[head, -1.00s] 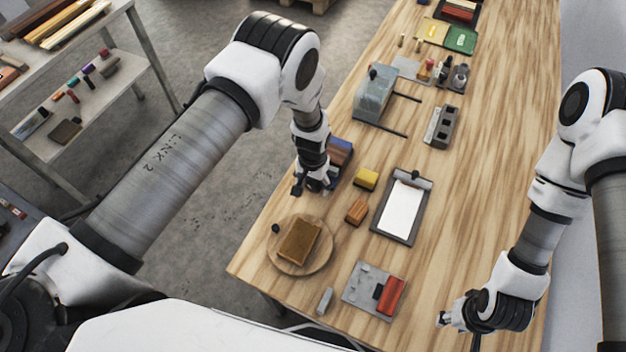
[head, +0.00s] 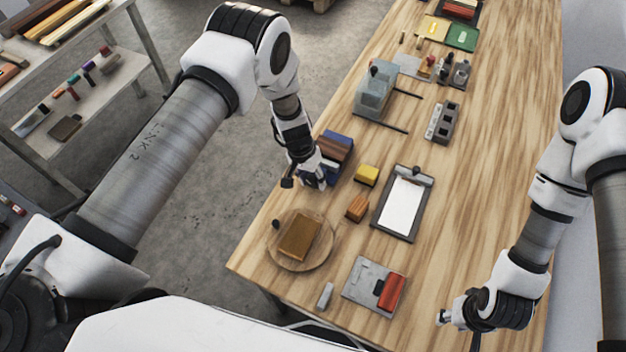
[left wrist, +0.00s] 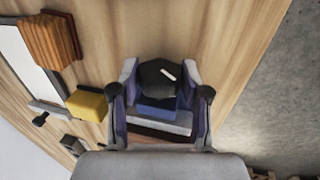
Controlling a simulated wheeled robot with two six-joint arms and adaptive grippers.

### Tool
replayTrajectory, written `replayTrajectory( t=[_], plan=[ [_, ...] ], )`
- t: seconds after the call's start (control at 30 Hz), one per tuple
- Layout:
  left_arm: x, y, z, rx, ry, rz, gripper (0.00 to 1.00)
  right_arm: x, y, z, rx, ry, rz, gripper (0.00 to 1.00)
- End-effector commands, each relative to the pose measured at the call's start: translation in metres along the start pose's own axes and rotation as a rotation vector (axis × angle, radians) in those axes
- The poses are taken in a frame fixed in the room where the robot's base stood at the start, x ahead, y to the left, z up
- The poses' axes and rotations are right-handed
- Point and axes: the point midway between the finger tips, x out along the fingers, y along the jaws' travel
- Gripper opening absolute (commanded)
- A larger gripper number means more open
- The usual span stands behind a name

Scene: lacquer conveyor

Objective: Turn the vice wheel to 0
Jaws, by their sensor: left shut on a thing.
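The vice (head: 335,146), blue with a brown block in it, stands at the left edge of the wooden table in the head view. In the left wrist view its dark, many-sided wheel (left wrist: 158,80) faces me, with a short white mark slanting from upper left to lower right. My left gripper (left wrist: 160,92) has one finger on each side of the wheel and is shut on it. In the head view my left gripper (head: 312,180) is in front of the vice and hides the wheel. My right gripper (head: 446,316) is low over the table's right side, its jaws too small to judge.
Close to the vice are a yellow block (head: 367,175), an orange-brown block (head: 357,208) and a clipboard (head: 403,204). A round board (head: 275,250) with a brown block is in front. A grey plate (head: 362,278) carries a red piece. The right part of the table is clear.

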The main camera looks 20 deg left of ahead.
Motion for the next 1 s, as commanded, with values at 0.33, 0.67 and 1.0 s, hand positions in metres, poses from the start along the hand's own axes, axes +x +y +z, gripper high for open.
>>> replayTrajectory(
  t=[0.33, 0.67, 1.0],
  plan=[
    [0.003, -0.003, 0.0, 0.001, 0.004, 0.267, 0.12, 0.04, 0.0, 0.0, 0.0, 0.0, 0.0, 0.4],
    [0.001, -0.002, 0.0, 0.003, 0.003, 0.269, 0.67, 0.037, 0.0, 0.0, 0.0, 0.0, 0.0, 0.4],
    [-0.001, -0.003, 0.0, 0.003, 0.004, 0.268, 0.72, 0.037, 0.0, 0.0, 0.0, 0.0, 0.0, 0.4]
  ],
)
